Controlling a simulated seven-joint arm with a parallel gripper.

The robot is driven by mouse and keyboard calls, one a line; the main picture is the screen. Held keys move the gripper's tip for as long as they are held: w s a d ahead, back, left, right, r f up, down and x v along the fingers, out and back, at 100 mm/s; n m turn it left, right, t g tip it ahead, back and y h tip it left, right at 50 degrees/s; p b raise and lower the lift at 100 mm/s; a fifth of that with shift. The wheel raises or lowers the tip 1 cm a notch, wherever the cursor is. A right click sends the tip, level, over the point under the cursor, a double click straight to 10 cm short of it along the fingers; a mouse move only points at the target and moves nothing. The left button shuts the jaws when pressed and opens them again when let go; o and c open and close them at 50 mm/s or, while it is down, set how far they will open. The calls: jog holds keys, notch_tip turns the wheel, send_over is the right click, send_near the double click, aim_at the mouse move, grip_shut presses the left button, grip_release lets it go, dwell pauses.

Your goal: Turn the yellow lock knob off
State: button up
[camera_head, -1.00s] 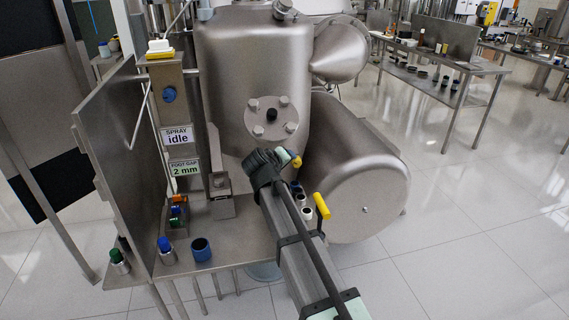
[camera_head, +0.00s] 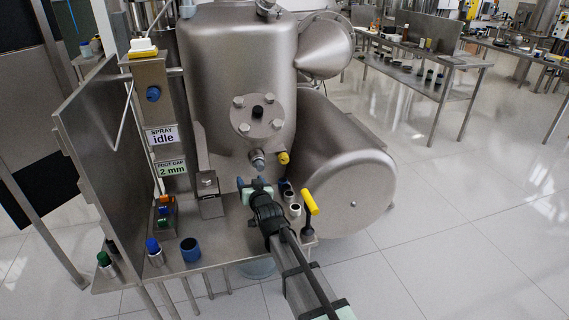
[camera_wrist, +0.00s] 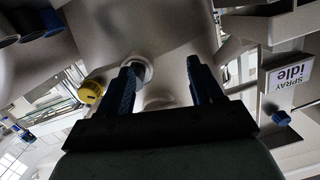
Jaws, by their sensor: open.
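The yellow lock knob (camera_head: 283,158) sits low on the steel vessel, right of a short grey fitting (camera_head: 258,160). In the wrist view the knob (camera_wrist: 90,92) is left of my fingers, with a dark mark on its face. My gripper (camera_head: 254,184) is below and left of the knob, apart from it. In the wrist view my gripper (camera_wrist: 160,70) has two blue fingers spread wide with nothing between them. The left finger partly covers a pale round fitting (camera_wrist: 142,68).
A yellow-handled lever (camera_head: 310,202) stands right of my arm, near small cups (camera_head: 294,210). A steel drum (camera_head: 345,170) lies at right. At left are a blue cup (camera_head: 190,250), blue-topped bottle (camera_head: 154,250) and upright panel (camera_head: 95,150). The sign (camera_head: 161,135) reads "SPRAY idle".

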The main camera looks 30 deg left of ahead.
aim_at(285, 161)
jog(key=w+d+f+m+t+h, duration=0.1)
jog(key=w+d+m+t, duration=0.1)
jog(key=d+m+t, duration=0.3)
jog(key=w+d+f+m+t+h, duration=0.1)
jog(key=d+f+m+t+h, duration=0.15)
jog(key=d+m, duration=0.4)
jog(key=shift+m+y, duration=0.25)
jog(key=shift+y, duration=0.2)
jog(key=x, duration=0.9)
jog(key=r+x, duration=0.1)
jog(key=x, duration=0.4)
jog(key=shift+s, duration=0.2)
jog(key=shift+c, duration=0.5)
jog(key=c, duration=0.9)
jog(key=shift+c, duration=0.2)
jog(key=shift+r+n+y, duration=0.1)
jog(key=shift+n+y, duration=0.3)
jog(key=shift+n, duration=0.5)
